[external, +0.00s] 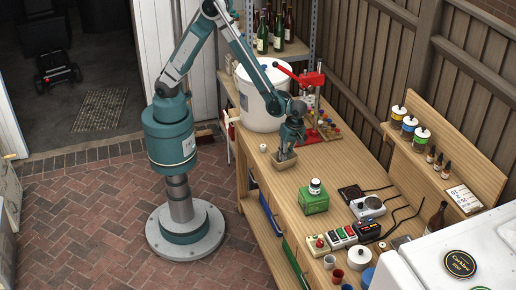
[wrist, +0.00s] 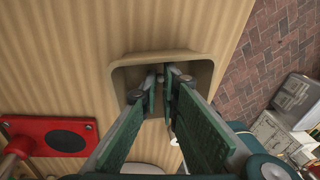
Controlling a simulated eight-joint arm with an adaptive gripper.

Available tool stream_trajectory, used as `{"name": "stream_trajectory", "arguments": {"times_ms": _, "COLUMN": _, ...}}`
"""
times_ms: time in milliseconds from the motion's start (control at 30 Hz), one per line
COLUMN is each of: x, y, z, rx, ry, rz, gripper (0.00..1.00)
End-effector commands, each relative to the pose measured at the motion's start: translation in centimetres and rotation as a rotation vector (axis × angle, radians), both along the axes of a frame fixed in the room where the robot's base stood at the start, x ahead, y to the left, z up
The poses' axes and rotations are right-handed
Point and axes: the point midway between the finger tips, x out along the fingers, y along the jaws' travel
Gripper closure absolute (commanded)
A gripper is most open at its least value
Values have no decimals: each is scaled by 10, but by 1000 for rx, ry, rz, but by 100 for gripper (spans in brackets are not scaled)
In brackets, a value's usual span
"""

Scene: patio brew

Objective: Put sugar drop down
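My gripper (external: 285,155) points down into a small tan tray (external: 281,168) on the wooden bench. In the wrist view my gripper (wrist: 162,82) has its two fingertips close together, with a narrow gap between them, inside the rim of the tray (wrist: 165,55). The fingertips are near the tray's middle. I cannot make out a sugar drop, either between the fingertips or in the tray. The fingers hide part of the tray floor, and I cannot tell whether they hold something small.
A green box (external: 314,202) with a small jar (external: 315,186) on top stands right of the tray. A small white cylinder (external: 263,147) is left of it. A red lever press (external: 311,82) and white bucket (external: 258,108) stand behind. The bench's front edge is close.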

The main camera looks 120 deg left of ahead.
Motion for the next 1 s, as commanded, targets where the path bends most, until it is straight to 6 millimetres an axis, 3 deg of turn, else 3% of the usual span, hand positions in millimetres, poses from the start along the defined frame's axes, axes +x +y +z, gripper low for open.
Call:
{"name": "stream_trajectory", "arguments": {"times_ms": 167, "x": 0, "y": 0, "z": -11, "rx": 0, "ry": 0, "rz": 0, "gripper": 97}}
{"name": "stream_trajectory", "arguments": {"times_ms": 633, "x": 0, "y": 0, "z": -15, "rx": 0, "ry": 0, "rz": 0, "gripper": 97}}
{"name": "stream_trajectory", "arguments": {"times_ms": 700, "x": 0, "y": 0, "z": -14, "rx": 0, "ry": 0, "rz": 0, "gripper": 85}}
{"name": "stream_trajectory", "arguments": {"times_ms": 767, "x": 0, "y": 0, "z": -14, "rx": 0, "ry": 0, "rz": 0, "gripper": 80}}
{"name": "stream_trajectory", "arguments": {"times_ms": 1000, "x": 0, "y": 0, "z": -14, "rx": 0, "ry": 0, "rz": 0, "gripper": 80}}
